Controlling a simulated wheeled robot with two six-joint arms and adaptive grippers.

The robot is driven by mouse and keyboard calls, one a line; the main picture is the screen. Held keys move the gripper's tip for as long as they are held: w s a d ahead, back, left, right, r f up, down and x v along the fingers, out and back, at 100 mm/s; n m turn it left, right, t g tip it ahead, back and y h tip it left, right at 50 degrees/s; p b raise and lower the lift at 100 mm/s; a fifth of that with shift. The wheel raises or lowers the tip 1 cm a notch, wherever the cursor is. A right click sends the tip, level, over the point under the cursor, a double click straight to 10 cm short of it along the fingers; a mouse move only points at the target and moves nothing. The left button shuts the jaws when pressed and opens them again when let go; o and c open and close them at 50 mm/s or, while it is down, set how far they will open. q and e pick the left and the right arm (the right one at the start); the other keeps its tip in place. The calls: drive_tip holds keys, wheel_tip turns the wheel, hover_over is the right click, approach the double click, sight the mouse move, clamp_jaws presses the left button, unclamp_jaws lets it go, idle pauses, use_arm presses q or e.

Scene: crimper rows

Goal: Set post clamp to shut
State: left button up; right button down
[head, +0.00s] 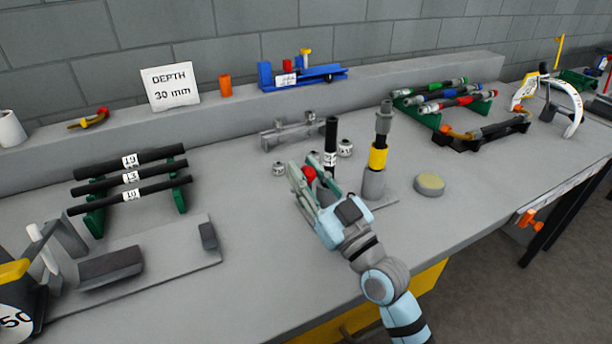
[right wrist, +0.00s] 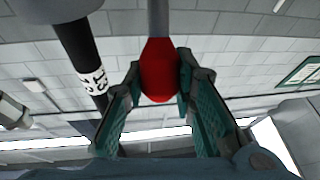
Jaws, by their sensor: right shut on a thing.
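The post clamp's handle, as far as I can tell, is a red knob (head: 309,174) on a grey rod. My right gripper (head: 304,184) is at this knob in the head view. In the right wrist view the red knob (right wrist: 160,72) sits between the two green-padded fingers of my right gripper (right wrist: 158,92), which is shut on it. A black post (head: 331,138) with a white label stands upright just behind the gripper; it also shows at the left of the right wrist view (right wrist: 82,50). The clamp's body is mostly hidden by the gripper. My left gripper is not in view.
A grey stand with a yellow-banded post (head: 378,158) is close to the right of the gripper. A round pad (head: 429,185) lies further right. Racks of black hoses (head: 130,178) and coloured hoses (head: 445,96) stand left and back right. The front middle of the bench (head: 270,260) is clear.

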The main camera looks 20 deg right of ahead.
drive_tip(key=c, duration=1.6)
unclamp_jaws()
drive_tip(key=shift+o, duration=0.2)
wheel_tip(320, 180, up, 10)
drive_tip(key=shift+c, duration=0.5)
